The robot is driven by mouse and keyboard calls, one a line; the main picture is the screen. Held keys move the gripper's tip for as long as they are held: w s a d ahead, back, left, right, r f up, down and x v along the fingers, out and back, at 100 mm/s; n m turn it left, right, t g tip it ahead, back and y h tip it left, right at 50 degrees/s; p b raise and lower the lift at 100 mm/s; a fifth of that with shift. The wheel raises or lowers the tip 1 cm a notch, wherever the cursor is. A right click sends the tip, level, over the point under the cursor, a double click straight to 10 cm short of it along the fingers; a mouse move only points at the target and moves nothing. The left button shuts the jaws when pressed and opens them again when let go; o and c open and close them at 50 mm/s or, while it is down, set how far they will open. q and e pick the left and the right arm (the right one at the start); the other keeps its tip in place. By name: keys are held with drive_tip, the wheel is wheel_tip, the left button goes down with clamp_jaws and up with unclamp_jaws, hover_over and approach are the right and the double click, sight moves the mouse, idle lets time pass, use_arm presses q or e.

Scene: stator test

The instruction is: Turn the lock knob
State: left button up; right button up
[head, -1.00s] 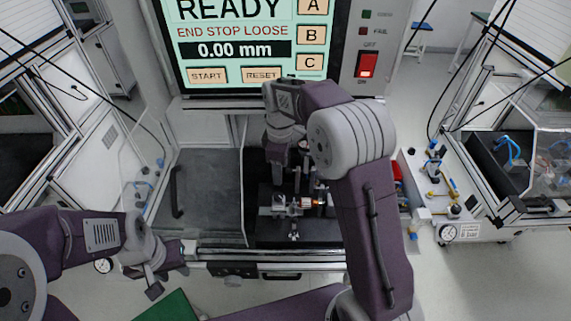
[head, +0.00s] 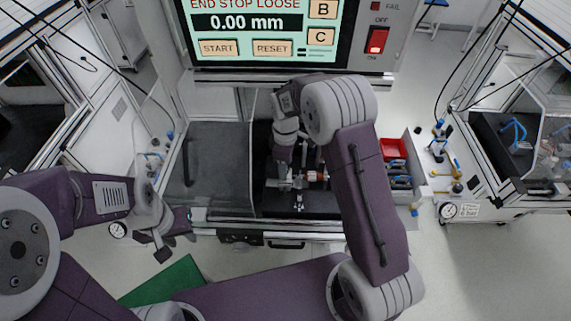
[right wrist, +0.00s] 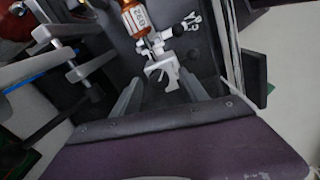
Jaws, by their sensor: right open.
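The copper-coloured stator (right wrist: 135,18) sits in a silver fixture (right wrist: 152,48) in the right wrist view. A pale, notched metal part (right wrist: 160,75) lies between the fingertips of my right gripper (right wrist: 158,82), which is open and apart in that picture. A small silver T-shaped handle (right wrist: 190,22) is beyond it. I cannot tell which part is the lock knob. In the head view the stator (head: 316,176) and a small handle (head: 299,207) show, with my right gripper (head: 284,172) just over the fixture's left part. My left gripper (head: 188,228) is away at lower left; its jaws are unclear.
A screen (head: 260,30) with a lit red switch (head: 377,40) stands behind the bench. A red bin (head: 393,148) is right of the fixture. A green mat (head: 165,280) is at the front.

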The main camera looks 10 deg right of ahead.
drive_tip(key=shift+w, duration=0.1)
drive_tip(key=c, duration=0.6)
clamp_jaws()
drive_tip(key=shift+m, duration=0.3)
drive_tip(key=m+p, duration=0.1)
drive_tip(key=m, duration=0.1)
drive_tip(key=shift+r+m, duration=0.15)
drive_tip(key=shift+m, duration=0.15)
drive_tip(key=m+p, duration=0.1)
drive_tip(key=m, duration=0.4)
drive_tip(key=shift+w+p, duration=0.1)
drive_tip(key=shift+p, duration=0.2)
drive_tip(key=m+p, duration=0.1)
drive_tip(key=m, duration=0.3)
drive_tip(key=shift+m, duration=0.4)
drive_tip(key=m, duration=0.4)
drive_tip(key=shift+w, duration=0.1)
drive_tip(key=shift+m, duration=0.3)
